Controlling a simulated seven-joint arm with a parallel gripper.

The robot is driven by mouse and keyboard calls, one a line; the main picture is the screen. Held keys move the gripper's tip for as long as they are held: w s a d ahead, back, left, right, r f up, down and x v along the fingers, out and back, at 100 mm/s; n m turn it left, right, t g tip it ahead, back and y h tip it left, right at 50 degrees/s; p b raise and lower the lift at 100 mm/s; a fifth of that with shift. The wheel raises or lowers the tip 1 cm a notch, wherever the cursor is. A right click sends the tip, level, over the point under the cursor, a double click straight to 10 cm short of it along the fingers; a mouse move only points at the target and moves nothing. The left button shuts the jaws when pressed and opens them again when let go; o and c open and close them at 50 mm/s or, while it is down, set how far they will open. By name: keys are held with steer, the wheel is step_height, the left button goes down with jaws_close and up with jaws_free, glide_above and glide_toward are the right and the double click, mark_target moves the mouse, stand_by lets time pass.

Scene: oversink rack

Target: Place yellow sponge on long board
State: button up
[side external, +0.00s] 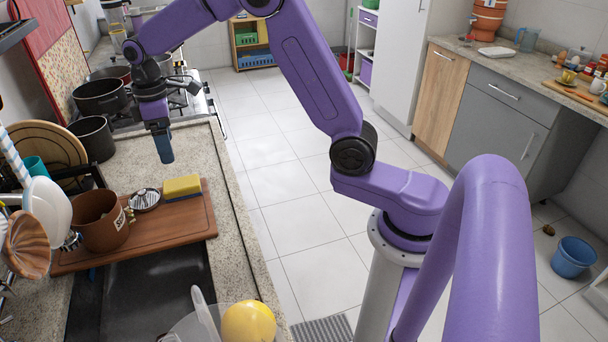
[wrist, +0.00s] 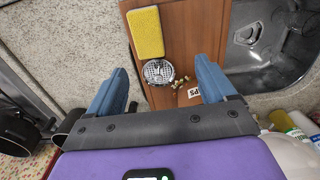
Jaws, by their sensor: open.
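The yellow sponge (side external: 182,186) lies flat on the long brown wooden board (side external: 190,217), near its far right corner in the side external view. In the wrist view the sponge (wrist: 147,33) lies along the left edge of the board (wrist: 196,45). My gripper (side external: 165,148) is open and empty above the counter, beyond the board and apart from the sponge. In the wrist view its two blue fingers (wrist: 161,82) are spread wide, with the sponge ahead of them.
On the board are a metal strainer (side external: 145,199) and a brown pot (side external: 100,220). A dark sink (side external: 150,295) lies partly under the board. Pots (side external: 92,137) stand behind at left. A dish rack with plates (side external: 45,208) is at the left edge. Bare counter (side external: 197,150) surrounds my gripper.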

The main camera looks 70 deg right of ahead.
steer(key=s+a+r+n, duration=0.1)
steer(key=s+a, duration=0.1)
steer(key=s, duration=1.1)
steer(key=s+a+r+n, duration=0.1)
steer(key=s+a, duration=0.1)
steer(key=s, duration=1.2)
steer(key=s+d+f+n, duration=0.1)
steer(key=s+d, duration=0.3)
steer(key=s, duration=0.5)
steer(key=shift+s+d+f, duration=0.25)
steer(key=shift+d+f, duration=0.05)
steer(key=shift+f, duration=0.35)
